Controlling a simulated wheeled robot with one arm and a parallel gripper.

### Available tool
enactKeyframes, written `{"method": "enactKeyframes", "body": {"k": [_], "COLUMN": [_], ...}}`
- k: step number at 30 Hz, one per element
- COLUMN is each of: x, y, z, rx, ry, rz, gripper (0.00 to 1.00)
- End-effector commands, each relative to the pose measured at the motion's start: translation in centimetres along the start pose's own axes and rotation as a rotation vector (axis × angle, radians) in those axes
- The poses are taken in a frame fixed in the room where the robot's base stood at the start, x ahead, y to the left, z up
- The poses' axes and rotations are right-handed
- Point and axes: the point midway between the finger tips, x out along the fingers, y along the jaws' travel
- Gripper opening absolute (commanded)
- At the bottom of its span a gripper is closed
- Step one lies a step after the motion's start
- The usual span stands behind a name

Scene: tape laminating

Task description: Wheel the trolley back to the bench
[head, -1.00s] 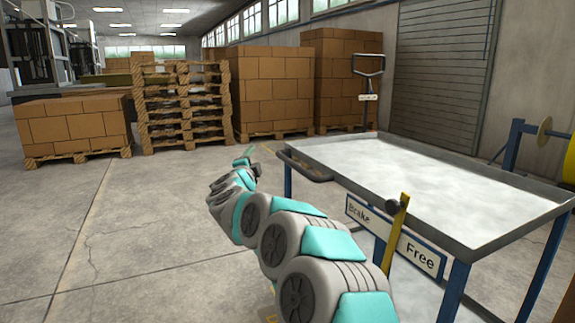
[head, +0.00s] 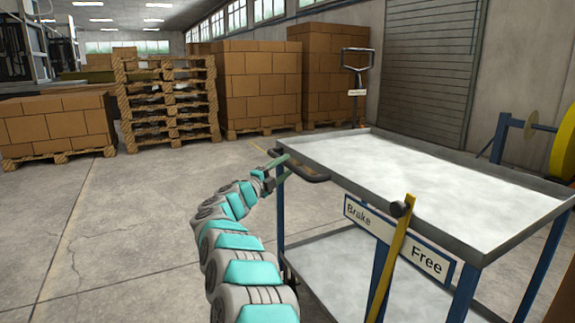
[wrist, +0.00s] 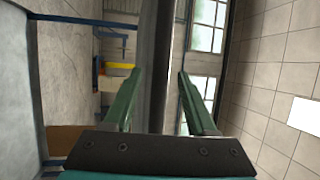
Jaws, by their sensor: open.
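The trolley (head: 451,240) has a pale top with a dark grey rim, blue legs and a lower shelf. Its dark push handle (head: 308,177) sticks out at the left end. My gripper (head: 281,168) is at that handle, with its green fingers open. In the wrist view, my gripper (wrist: 159,74) has a dark upright bar (wrist: 157,60), seemingly the handle, between its spread fingers. Contact cannot be told. A yellow lever (head: 391,258) with a black knob leans before the plate marked Brake (head: 358,215) and Free (head: 427,262). I cannot make out a bench for certain.
A blue frame with a yellow roll (head: 563,145) stands behind the trolley at right. The floor (head: 110,215) at left is clear.

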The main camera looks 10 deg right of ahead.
Motion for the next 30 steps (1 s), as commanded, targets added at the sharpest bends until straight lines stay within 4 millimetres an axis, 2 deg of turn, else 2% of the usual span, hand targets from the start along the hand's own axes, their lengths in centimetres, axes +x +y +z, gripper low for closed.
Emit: {"method": "enactKeyframes", "body": {"k": [7, 18, 30], "x": [1.8, 2.1, 2.1], "y": [0.0, 0.0, 0.0], "z": [0.1, 0.1, 0.1], "rx": [-0.001, -0.001, -0.001], "ry": [-0.002, -0.003, -0.003], "rz": [-0.001, -0.001, -0.001], "gripper": [0.57, 0.57, 0.12]}}
